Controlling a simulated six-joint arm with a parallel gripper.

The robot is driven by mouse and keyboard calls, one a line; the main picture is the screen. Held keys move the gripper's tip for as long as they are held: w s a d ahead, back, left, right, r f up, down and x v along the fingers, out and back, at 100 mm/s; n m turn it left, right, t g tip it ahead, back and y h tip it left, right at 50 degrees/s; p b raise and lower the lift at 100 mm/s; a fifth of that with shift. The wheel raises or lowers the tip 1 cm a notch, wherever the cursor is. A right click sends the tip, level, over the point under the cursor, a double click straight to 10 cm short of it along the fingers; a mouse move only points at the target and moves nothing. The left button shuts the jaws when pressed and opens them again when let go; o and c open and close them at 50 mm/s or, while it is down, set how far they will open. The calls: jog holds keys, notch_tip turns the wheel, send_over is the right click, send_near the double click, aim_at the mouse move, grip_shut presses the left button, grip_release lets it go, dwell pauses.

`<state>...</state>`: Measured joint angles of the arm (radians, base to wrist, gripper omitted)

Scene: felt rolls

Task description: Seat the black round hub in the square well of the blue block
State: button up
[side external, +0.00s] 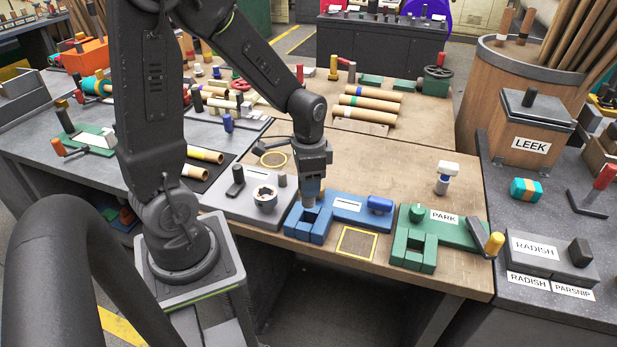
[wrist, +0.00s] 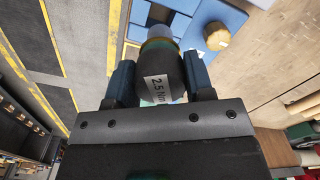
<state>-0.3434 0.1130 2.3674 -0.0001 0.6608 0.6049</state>
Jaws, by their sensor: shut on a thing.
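My gripper (side external: 311,186) is above the left end of the blue block (side external: 343,206), pointing down. In the wrist view my gripper (wrist: 160,80) is shut on a dark, round-bodied piece (wrist: 162,66) with a green band, a pale label reading "2.5 Nm" and a pale blue-grey tip. I cannot tell whether this piece is the black round hub. The block's left end has raised blue walls around its well, partly hidden by my gripper. The blue block also shows in the wrist view (wrist: 222,14), just beyond the tip. Whether the tip touches it is unclear.
A green fixture (side external: 432,236) marked PARK stands to the right. A yellow-outlined square (side external: 357,244) lies in front. Bare wood lies behind the block.

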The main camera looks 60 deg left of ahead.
aim_at(308, 206)
jog(key=shift+f, duration=0.15)
dwell(0.4)
jog(key=shift+f, duration=1.55)
jog(key=shift+f, duration=2.3)
dwell(1.7)
jog(key=o, duration=1.1)
notch_tip(308, 206, up, 14)
jog(key=shift+f, duration=0.1)
